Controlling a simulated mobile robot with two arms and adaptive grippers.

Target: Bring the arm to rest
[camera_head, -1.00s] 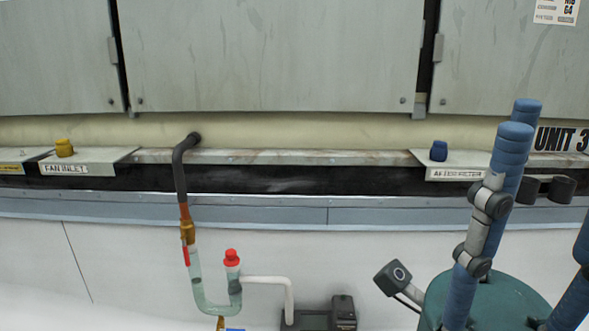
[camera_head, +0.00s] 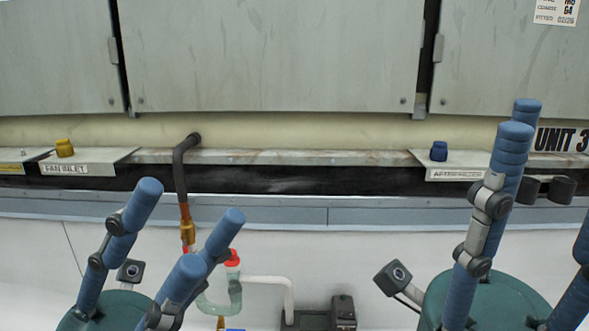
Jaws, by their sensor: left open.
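My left gripper (camera_head: 189,215) has come up at the lower left, palm and blue jointed fingers in view. Its fingers are spread and nothing shows between them. It stands in front of the clear U-shaped trap (camera_head: 236,295) and hides part of it. My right gripper (camera_head: 552,190) is at the lower right, cut by the frame edge.
A dark pipe (camera_head: 181,165) drops from the ledge to the trap. A red cap (camera_head: 232,258) tops the trap's riser. A white pipe leads to a dark box (camera_head: 343,312). A yellow plug (camera_head: 64,148) and a blue plug (camera_head: 439,151) sit on the ledge.

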